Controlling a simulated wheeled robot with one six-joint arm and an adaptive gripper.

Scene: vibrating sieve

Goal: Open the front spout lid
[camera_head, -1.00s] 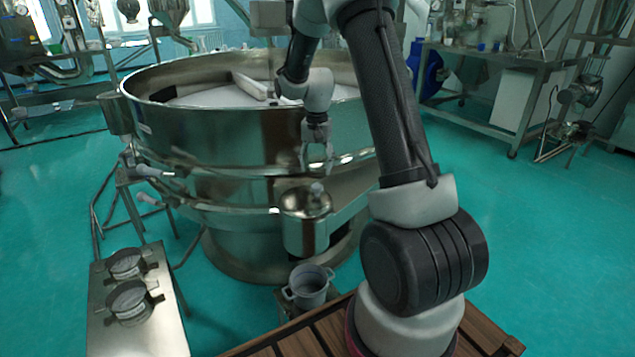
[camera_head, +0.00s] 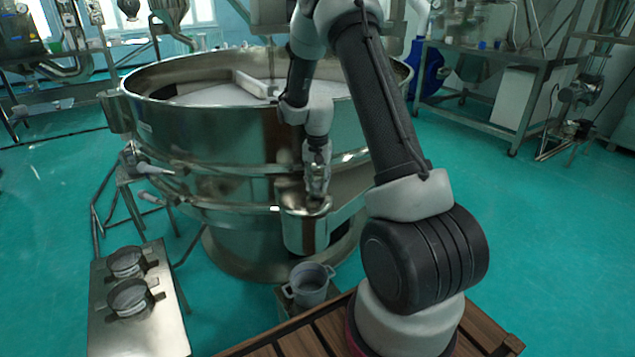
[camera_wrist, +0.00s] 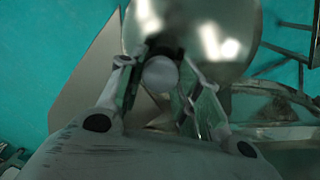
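The front spout lid (camera_head: 292,208) is a shiny round metal cover on top of the cylindrical spout (camera_head: 303,237) at the front of the big sieve. It sits flat and closed. In the wrist view the lid (camera_wrist: 215,40) fills the top middle, with its pale round knob (camera_wrist: 160,75) in front of it. My gripper (camera_head: 318,194) points down over the lid. In the wrist view my gripper (camera_wrist: 163,70) has its fingers apart, one on each side of the knob. I cannot tell whether either finger touches it. In the head view the fingers hide the knob.
The large steel sieve drum (camera_head: 215,130) stands behind the spout. A grey bucket (camera_head: 309,285) is below the spout. A metal bench (camera_head: 140,325) with two round clamped parts is at the lower left. Green floor is clear at right.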

